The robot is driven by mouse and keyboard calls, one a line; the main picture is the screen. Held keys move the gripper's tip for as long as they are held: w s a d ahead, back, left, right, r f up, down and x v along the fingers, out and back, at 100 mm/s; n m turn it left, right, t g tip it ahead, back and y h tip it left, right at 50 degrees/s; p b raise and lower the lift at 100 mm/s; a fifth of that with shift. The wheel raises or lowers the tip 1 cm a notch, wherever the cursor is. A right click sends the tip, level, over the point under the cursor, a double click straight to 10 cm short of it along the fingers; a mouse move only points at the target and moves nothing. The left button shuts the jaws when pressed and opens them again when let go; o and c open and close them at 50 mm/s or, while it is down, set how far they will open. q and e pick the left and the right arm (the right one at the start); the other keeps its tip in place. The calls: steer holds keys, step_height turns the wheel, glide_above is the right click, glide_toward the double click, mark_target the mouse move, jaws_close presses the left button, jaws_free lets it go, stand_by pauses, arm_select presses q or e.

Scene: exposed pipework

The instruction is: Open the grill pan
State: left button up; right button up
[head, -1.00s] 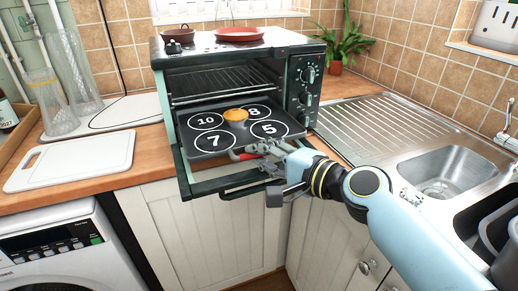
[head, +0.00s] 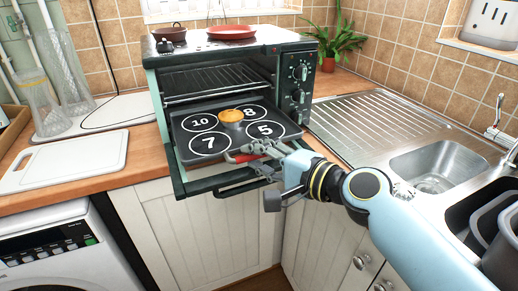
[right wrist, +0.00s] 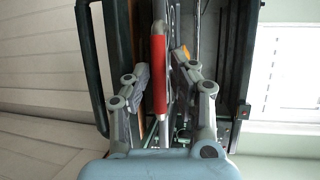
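The grill pan (head: 190,146) is a dark flat tray marked with numbered circles, pulled part way out of the small oven over its lowered glass door (head: 228,179). A small orange-topped tart (head: 232,117) sits on it. Its red handle (head: 240,158) points to the front and also shows in the right wrist view (right wrist: 158,65). My right gripper (head: 257,149) is at the handle. In the right wrist view, its fingers (right wrist: 161,65) stand on both sides of the handle with gaps showing, so it looks open around it. My left gripper is not in view.
The oven (head: 298,75) stands on the wooden counter, with a red plate (head: 231,32) and a brown pan (head: 173,33) on top. A steel sink (head: 435,168) is to the right. A white board (head: 65,160) lies at left, near clear glasses (head: 68,80).

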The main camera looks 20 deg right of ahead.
step_height(320, 180, up, 10)
steer(key=shift+w+r, duration=0.15)
stand_by(0.4)
